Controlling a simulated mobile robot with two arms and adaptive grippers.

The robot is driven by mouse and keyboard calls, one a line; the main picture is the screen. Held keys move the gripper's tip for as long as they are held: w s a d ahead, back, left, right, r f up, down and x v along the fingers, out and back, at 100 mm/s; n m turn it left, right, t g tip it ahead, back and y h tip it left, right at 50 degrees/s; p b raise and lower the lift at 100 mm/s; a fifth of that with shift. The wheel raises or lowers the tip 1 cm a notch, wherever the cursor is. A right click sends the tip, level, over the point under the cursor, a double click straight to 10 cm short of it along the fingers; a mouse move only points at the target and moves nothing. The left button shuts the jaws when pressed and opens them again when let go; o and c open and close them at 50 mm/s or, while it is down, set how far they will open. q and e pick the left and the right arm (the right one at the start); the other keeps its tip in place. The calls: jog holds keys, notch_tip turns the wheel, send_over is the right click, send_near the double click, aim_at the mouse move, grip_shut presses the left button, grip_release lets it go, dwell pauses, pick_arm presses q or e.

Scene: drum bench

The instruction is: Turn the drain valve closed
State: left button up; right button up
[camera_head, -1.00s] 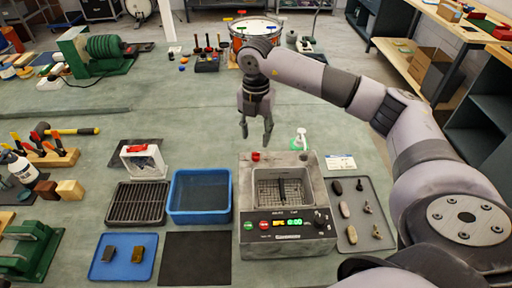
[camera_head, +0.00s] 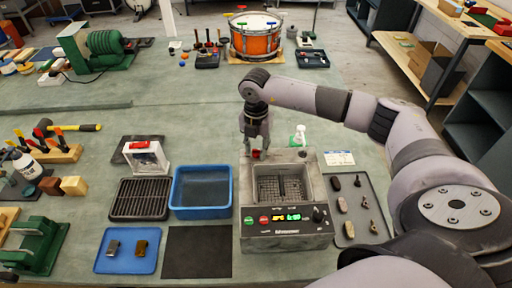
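The grey cleaner tank unit (camera_head: 243,222) stands on the bench with a green-lit front panel and a mesh basket inside. The small red drain valve handle (camera_head: 256,154) is at its back left corner. My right gripper (camera_head: 256,152) is lowered over this handle, pointing down, with a finger on each side. The fingers look apart with the red between them; whether they touch it is too small to tell. The handle is partly hidden, so its angle is unclear. My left gripper is not in view.
A green-and-white spray bottle (camera_head: 299,137) stands just right of my gripper, behind the tank. A blue bin (camera_head: 202,211) is left of the tank, and a grey tray (camera_head: 340,227) with several small parts is right of it. A black mat (camera_head: 198,252) lies in front.

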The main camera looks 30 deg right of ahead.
grip_shut()
dwell(0.3)
jog(key=shift+f+n+b, duration=0.15)
jog(key=shift+n+b, duration=1.15)
jog(key=shift+n, duration=0.2)
jog(key=n+b, duration=0.3)
jog(key=n, duration=0.1)
jog(key=shift+n, duration=0.3)
jog(key=n+b, duration=0.3)
jog(key=n, duration=0.2)
jog(key=shift+b, duration=0.3)
jog(key=n+b, duration=0.2)
jog(key=n, duration=0.3)
jog(key=shift+r, duration=0.2)
jog(key=shift+n+b, duration=0.3)
jog(key=shift+n, duration=0.2)
jog(key=shift+r, duration=0.1)
